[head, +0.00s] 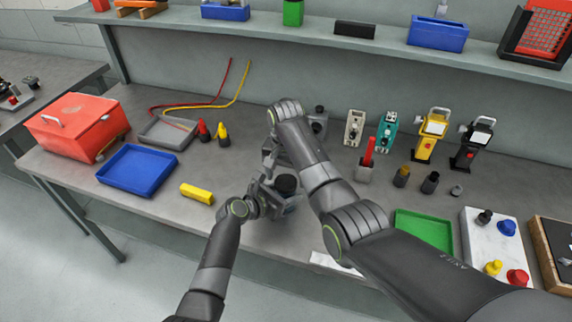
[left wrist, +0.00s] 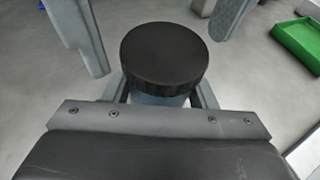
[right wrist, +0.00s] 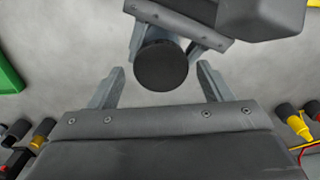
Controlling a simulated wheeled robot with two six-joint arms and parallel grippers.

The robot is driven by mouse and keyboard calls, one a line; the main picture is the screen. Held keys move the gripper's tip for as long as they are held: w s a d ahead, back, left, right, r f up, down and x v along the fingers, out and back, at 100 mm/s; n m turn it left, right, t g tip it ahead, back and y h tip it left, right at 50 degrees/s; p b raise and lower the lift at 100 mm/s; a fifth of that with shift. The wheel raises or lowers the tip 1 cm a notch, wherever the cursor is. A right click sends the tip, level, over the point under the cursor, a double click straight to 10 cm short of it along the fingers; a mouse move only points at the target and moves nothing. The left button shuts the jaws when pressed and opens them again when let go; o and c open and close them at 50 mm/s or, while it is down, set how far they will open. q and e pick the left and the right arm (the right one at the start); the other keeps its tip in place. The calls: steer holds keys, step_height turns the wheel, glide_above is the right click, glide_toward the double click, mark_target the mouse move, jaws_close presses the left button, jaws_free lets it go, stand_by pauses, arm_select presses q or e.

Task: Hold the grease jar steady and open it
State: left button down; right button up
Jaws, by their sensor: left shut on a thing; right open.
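The grease jar (head: 286,184) stands upright near the bench's front, with a round black ribbed lid (left wrist: 165,52) on top and a blue-grey body (left wrist: 160,99) below. My left gripper (head: 277,201) is shut on the body; its fingers flank the jar under the lid in the left wrist view. My right gripper (right wrist: 158,78) is open and empty. Its fingers point toward the lid (right wrist: 161,64), with wide gaps on both sides, and do not touch it. In the head view my right arm hides part of the area behind the jar.
A green tray (head: 424,232) lies to the right. Red and yellow cone-tipped pieces (head: 222,134) stand behind. A shelf (head: 300,35) runs above the bench's back.

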steer(key=shift+f, duration=0.5)
steer(key=c, duration=1)
steer(key=n, duration=0.6)
steer(key=shift+d, duration=0.1)
steer(key=shift+r, duration=0.1)
steer(key=shift+r, duration=1)
